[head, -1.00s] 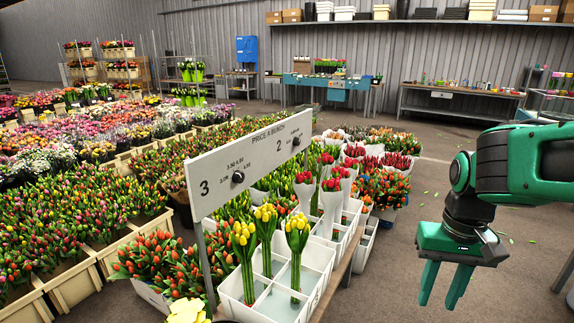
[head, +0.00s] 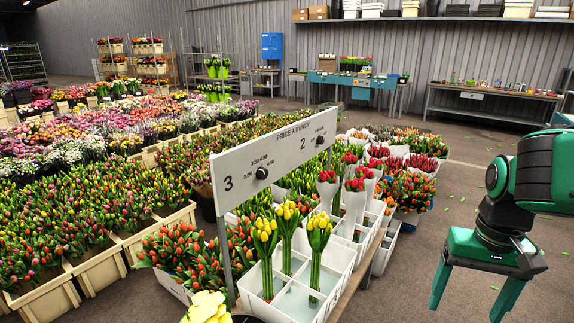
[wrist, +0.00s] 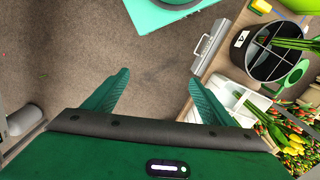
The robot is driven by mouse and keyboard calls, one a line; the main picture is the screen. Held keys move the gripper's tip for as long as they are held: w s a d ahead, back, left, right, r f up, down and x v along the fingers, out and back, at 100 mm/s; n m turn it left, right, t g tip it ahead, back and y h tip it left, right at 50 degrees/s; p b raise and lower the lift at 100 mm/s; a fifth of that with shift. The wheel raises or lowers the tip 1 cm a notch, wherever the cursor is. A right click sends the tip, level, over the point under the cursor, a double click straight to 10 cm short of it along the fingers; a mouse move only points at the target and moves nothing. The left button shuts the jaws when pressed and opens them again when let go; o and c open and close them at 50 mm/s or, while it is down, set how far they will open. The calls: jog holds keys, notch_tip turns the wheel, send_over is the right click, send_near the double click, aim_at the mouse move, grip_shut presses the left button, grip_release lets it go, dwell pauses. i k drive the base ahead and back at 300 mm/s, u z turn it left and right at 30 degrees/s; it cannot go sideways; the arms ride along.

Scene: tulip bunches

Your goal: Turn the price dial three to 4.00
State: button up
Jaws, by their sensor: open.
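The white price board (head: 270,155) stands on posts above the crates, headed "PRICE A BUNCH". Dial three, a black knob (head: 262,173), sits beside the number 3 on its left part, with small price marks around it. Another black knob (head: 320,140) sits beside the number 2. The pointer direction of either dial is too small to tell. My gripper (head: 468,300) hangs at the right, well apart from the board, fingers pointing down, open and empty. In the wrist view its open fingers (wrist: 155,95) are over bare floor. The board does not show clearly there.
A white divided crate (head: 335,290) with yellow tulip bunches (head: 318,240) stands below the board. Red and orange tulips fill crates around it. The wrist view shows a black divided bucket (wrist: 262,58) on a bench. Floor (head: 400,285) between crates and gripper is clear.

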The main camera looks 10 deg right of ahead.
aim_at(263, 173)
jog(key=u, duration=1.3)
jog(key=k, duration=0.2)
jog(key=z, duration=1.05)
jog(key=i, duration=0.5)
